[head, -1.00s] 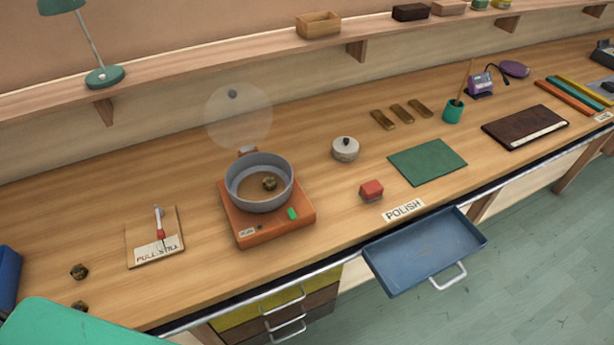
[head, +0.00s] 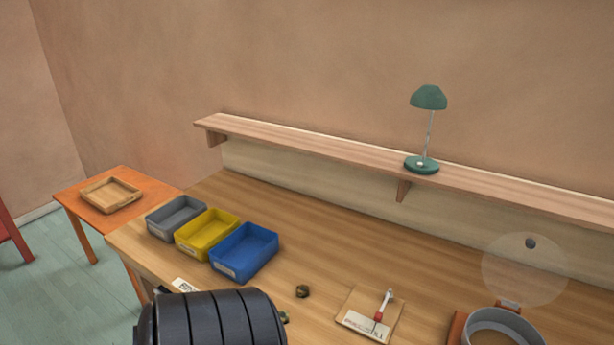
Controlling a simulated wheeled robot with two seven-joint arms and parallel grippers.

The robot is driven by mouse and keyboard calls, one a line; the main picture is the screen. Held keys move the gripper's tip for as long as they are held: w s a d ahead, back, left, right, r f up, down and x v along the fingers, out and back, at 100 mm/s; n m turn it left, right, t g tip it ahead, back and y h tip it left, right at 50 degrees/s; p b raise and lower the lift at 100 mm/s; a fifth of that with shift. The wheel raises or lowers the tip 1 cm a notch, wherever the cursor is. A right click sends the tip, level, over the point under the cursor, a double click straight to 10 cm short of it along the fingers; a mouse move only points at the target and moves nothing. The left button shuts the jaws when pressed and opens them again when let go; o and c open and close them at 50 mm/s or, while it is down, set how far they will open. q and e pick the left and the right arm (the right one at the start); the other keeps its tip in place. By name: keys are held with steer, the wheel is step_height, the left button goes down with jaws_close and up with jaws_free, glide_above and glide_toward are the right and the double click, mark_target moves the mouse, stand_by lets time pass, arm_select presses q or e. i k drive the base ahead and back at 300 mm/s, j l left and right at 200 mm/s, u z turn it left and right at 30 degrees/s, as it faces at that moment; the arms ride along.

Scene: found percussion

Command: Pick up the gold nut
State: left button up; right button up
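A small dark gold-brown nut (head: 302,291) lies on the wooden bench, right of the blue bin and left of the card with the red-tipped tool. A second similar piece (head: 285,316) shows only in part, cut off by my black ribbed arm part at the bottom. A grey pot (head: 504,338) is at the lower right, cut by the frame edge, and no nut shows in its visible part. Neither of my grippers shows in the head view, so nothing can be seen of what they hold.
Grey (head: 176,216), yellow (head: 207,233) and blue (head: 243,252) bins stand at the bench's left end. A pale see-through disc (head: 515,270) with a dark knob shows above the pot. A shelf (head: 320,150) with a green lamp (head: 428,98) runs behind. Bench behind the nut is clear.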

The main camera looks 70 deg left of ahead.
mark_target(302, 293)
steer(key=u, duration=2.1)
